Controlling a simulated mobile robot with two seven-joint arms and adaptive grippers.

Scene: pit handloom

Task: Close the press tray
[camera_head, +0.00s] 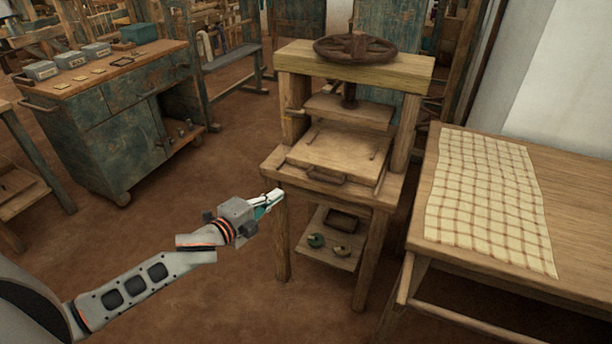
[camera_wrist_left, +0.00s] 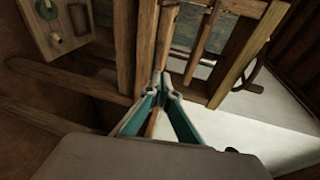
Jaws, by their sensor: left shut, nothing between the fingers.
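The wooden press (camera_head: 354,62) stands in the middle of the head view, with a handwheel (camera_head: 355,48) on top. Its flat press tray (camera_head: 330,146) lies below the raised pressing plate (camera_head: 348,110), and a dark handle (camera_head: 325,178) is on the tray's front. The tray's front part sticks out in front of the plate. My left gripper (camera_head: 276,195) is shut and empty, at the press's front left corner, left of and a little below the handle. In the left wrist view its teal fingers (camera_wrist_left: 162,82) meet in front of the press's timbers. My right gripper is not in view.
A lower shelf (camera_head: 318,248) of the press holds small items. A table (camera_head: 425,215) with a checked cloth (camera_head: 487,195) stands close on the right. A worn green cabinet (camera_head: 95,128) stands at the back left. Brown floor is open between cabinet and press.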

